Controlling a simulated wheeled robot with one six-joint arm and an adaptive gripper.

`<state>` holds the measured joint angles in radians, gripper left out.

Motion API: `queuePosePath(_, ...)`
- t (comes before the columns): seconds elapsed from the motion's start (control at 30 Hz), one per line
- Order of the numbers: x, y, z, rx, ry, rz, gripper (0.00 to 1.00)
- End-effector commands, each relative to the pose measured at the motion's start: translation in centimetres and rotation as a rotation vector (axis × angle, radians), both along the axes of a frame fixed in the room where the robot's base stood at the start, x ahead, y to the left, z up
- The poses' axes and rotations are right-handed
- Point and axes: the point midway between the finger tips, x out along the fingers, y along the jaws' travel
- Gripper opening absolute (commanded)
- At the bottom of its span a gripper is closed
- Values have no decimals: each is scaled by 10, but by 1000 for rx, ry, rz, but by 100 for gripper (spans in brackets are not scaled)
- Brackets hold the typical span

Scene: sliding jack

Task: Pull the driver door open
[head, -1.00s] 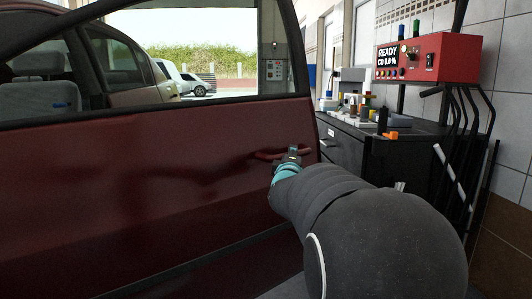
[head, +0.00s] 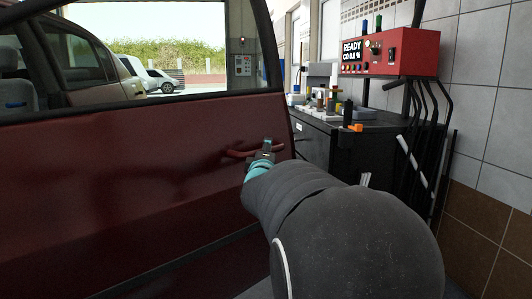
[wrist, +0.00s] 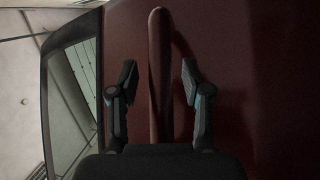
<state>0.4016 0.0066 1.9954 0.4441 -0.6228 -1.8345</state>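The dark red driver door (head: 130,190) fills the left and middle of the head view. Through its window, car bodywork and a seat show apart from the door panel, so the door appears to stand ajar. Its red bar handle (head: 236,154) is near the door's right edge. My gripper (head: 262,150) is at the right part of the handle. In the wrist view, the handle (wrist: 159,70) runs upright between the two fingers of my gripper (wrist: 158,82). The fingers are apart, with a visible gap on each side of the bar. The handle's lower end is hidden by my gripper.
A black cabinet (head: 325,150) with small items on top stands beyond the door's right edge. A red tester box (head: 392,50) with hanging black hoses is by the tiled wall (head: 495,90) at right. Some bare floor shows at the lower right.

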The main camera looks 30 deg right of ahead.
Motion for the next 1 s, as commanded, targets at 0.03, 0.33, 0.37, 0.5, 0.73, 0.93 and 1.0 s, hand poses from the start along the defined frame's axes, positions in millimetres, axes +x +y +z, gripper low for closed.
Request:
queuePosePath(0.03,0,1,0,0,0,2,49)
queuePosePath(0.33,-16,15,-2,0,-1,3,49)
queuePosePath(0.37,-21,18,-3,0,-1,3,49)
queuePosePath(0.5,-42,35,-7,-1,0,4,49)
queuePosePath(0.73,-74,59,-13,-1,0,3,49)
queuePosePath(0.93,-89,71,-16,-1,-1,2,49)
queuePosePath(1.0,-91,72,-17,0,0,1,49)
